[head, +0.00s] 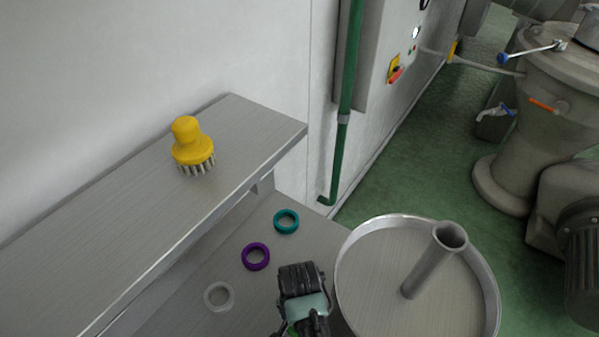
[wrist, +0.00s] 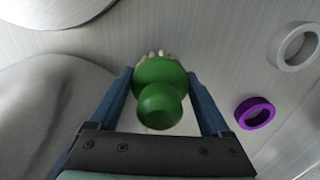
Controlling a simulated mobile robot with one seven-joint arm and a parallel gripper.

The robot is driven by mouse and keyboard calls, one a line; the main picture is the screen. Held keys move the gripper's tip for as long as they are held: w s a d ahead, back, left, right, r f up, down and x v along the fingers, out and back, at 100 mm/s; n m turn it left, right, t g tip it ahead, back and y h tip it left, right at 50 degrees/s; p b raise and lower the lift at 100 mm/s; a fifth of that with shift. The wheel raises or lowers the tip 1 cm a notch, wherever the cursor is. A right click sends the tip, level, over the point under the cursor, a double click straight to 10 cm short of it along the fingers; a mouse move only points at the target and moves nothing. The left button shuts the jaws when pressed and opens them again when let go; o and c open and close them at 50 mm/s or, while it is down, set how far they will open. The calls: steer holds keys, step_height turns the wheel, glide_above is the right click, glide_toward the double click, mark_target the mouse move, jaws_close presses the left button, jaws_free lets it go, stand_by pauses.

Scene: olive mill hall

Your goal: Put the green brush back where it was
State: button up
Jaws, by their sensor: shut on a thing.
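The green brush (wrist: 158,106) is between the two blue fingers of my gripper (wrist: 160,76) in the wrist view. The fingers are shut on its rounded body, and its pale bristles show only a little beyond it. In the head view my gripper (head: 303,298) is over the steel table, left of the round pan. The brush is mostly hidden there, with only a bit of green at the bottom edge. I cannot tell whether the bristles touch the table.
A yellow brush (head: 188,148) stands on the raised steel shelf (head: 110,215). Teal (head: 286,221), purple (head: 256,257) and whitish (head: 218,296) rings lie on the table (head: 310,232). A round pan (head: 362,222) with an upright tube stands right of my gripper. The shelf is otherwise bare.

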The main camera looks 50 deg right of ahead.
steer(key=shift+f, duration=2.05)
steer(key=shift+f, duration=0.1)
steer(key=o, duration=1)
step_height(320, 180, up, 12)
steer(key=shift+r, duration=0.15)
